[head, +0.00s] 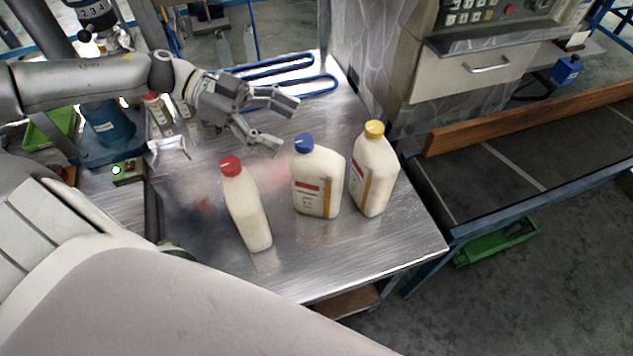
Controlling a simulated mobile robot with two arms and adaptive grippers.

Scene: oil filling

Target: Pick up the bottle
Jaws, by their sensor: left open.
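Three white bottles stand upright on the metal table (300,276). The red-capped bottle (246,212) is nearest to me, at the left of the group. The blue-capped bottle (318,180) is in the middle, with a label on its front. The yellow-capped bottle (373,175) is at the right, close beside the blue-capped one. My left gripper (288,126) is open and empty, behind the red-capped and blue-capped bottles in the picture, its fingers pointing right. My right gripper is not in view.
Blue-edged long items (290,88) lie at the table's back. A smaller red-capped container (157,108) stands at the left, near a green box (128,172). A grey machine with a drawer (473,70) stands behind. A dark conveyor (500,180) is at the right. The table's front is clear.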

